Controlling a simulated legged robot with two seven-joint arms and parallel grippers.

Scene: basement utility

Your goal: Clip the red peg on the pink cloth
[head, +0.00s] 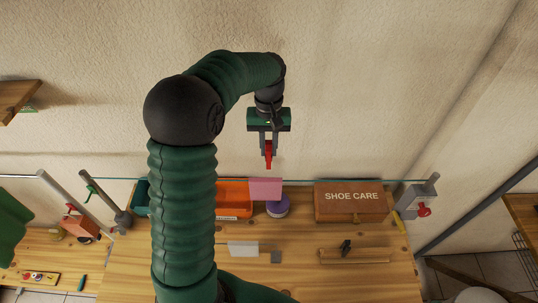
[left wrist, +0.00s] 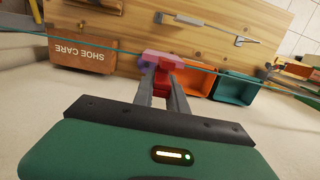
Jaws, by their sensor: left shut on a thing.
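My left gripper (head: 268,146) is shut on the red peg (head: 268,158) and holds it with its free end pointing down. The pink cloth (head: 265,189) hangs on the thin line just below the peg in the head view, with a small gap between them in the picture. In the left wrist view the red peg (left wrist: 161,84) sits between the fingertips, directly in front of the pink cloth (left wrist: 160,57); whether they touch cannot be told there. My right gripper is in neither view.
The line (head: 340,181) runs between a left post (head: 110,207) and a right post (head: 424,190). Behind or below it on the wooden bench (head: 300,285) are an orange bin (head: 233,193), a purple round tin (head: 278,208) and a SHOE CARE box (head: 350,205).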

